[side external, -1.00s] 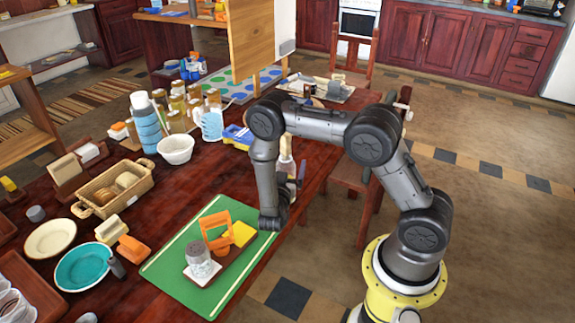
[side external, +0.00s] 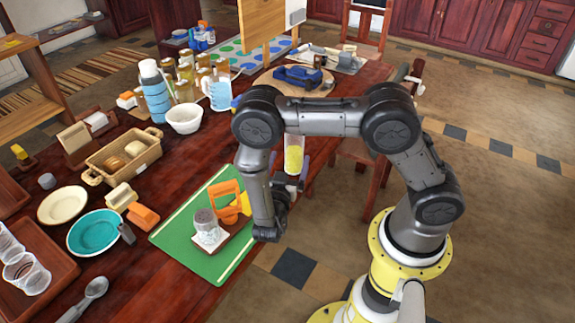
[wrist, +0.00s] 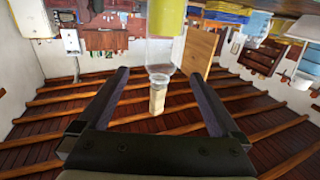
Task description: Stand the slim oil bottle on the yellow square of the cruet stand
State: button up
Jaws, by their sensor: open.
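The slim oil bottle (side external: 293,158) is clear with yellow oil in it. It stands upright near the table's right edge, its base partly hidden by my gripper. My gripper (side external: 290,187) is open at the bottle, fingers pointing sideways. In the upside-down wrist view, the bottle (wrist: 160,55) shows with its cork, between the two spread fingers (wrist: 160,75); I cannot tell whether they touch it. The cruet stand (side external: 229,240) lies on the green board, with an orange handle (side external: 226,203) and a glass shaker (side external: 206,224). Its yellow square (side external: 245,204) is partly hidden by my arm.
The green board (side external: 181,238) lies left of my gripper. A white bowl (side external: 184,119), jars and a blue-banded bottle (side external: 153,85) stand behind. A bread basket (side external: 124,160) and teal bowl (side external: 94,232) are at left. A blue tool (side external: 298,76) lies behind my arm.

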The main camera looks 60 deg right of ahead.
jog(key=w+a+r+n+t+y, duration=0.1)
jog(key=w+a+r+t+y, duration=0.1)
jog(key=w+a+r+y, duration=0.3)
jog(key=w+a+r+n+t+y, duration=0.1)
jog(key=w+a+r+t+y, duration=0.15)
jog(key=w+y, duration=0.35)
jog(key=s+a+r+n+y, duration=0.2)
jog(key=a+r+n+y, duration=0.2)
jog(key=a+r+y, duration=0.45)
jog(key=s+d+r+n+g, duration=0.1)
jog(key=s+r+n+g, duration=0.1)
jog(key=s+r+n, duration=0.55)
jog(key=s+d+g+h, duration=0.1)
jog(key=s+d, duration=0.2)
jog(key=s, duration=0.7)
jog(key=s+d+g+h, duration=0.1)
jog(key=s+d, duration=0.2)
jog(key=s, duration=0.7)
jog(key=shift+d+f+n+g, duration=0.15)
jog(key=shift+n+g, duration=0.2)
jog(key=shift+s+h, duration=0.1)
jog(key=shift+h, duration=0.15)
